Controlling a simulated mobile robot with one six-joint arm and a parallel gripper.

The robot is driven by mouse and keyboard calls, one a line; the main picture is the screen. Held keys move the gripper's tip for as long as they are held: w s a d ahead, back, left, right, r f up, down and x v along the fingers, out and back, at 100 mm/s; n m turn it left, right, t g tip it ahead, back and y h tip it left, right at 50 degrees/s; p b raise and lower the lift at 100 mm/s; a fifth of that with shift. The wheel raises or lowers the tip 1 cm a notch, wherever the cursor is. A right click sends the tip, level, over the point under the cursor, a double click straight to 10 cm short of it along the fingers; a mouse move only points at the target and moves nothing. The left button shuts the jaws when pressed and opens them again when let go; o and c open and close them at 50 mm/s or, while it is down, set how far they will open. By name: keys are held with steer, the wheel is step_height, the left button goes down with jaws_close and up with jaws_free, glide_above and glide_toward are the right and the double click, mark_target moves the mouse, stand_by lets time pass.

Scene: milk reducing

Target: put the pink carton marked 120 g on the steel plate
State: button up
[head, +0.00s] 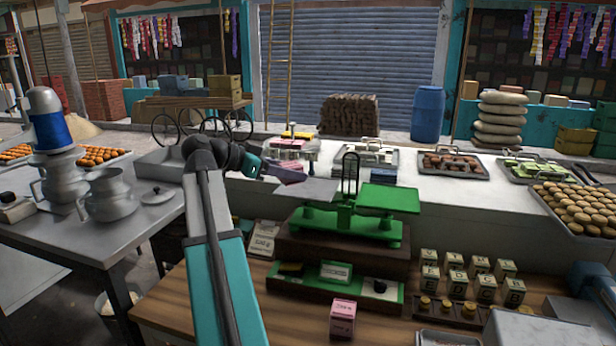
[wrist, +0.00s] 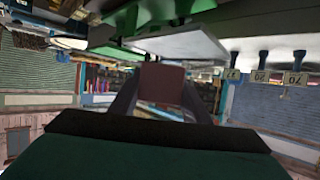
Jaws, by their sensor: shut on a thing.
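My gripper (head: 278,170) is shut on a dull pink block (wrist: 162,83), seen between the fingers in the wrist view. Its face is in shadow and no mark is readable, so I cannot tell whether it is the 120 g carton. In the head view the gripper is left of the green scale (head: 378,228), near its grey steel plate (head: 308,190). The plate also shows in the wrist view (wrist: 182,44), close to the block; I cannot tell if they touch. Another pink carton (head: 343,318) stands on the wooden counter, its mark too small to read.
A green pan (head: 391,198) is on the scale's right side. A dark upright frame (head: 350,172) rises between plate and pan. Several cream blocks (head: 454,262) stand at right. Trays of sweets (head: 452,164) line the white counter. Metal pots (head: 108,196) stand on the left table.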

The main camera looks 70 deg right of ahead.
steer(key=p, duration=0.1)
glide_above(307, 189)
steer(key=shift+d+f, duration=0.15)
steer(key=shift+f, duration=0.15)
steer(key=shift+f, duration=0.2)
steer(key=shift+f+p, duration=0.75)
steer(key=shift+f, duration=0.85)
steer(key=shift+f, duration=0.15)
steer(key=o, duration=1.1)
steer(key=shift+r, duration=0.2)
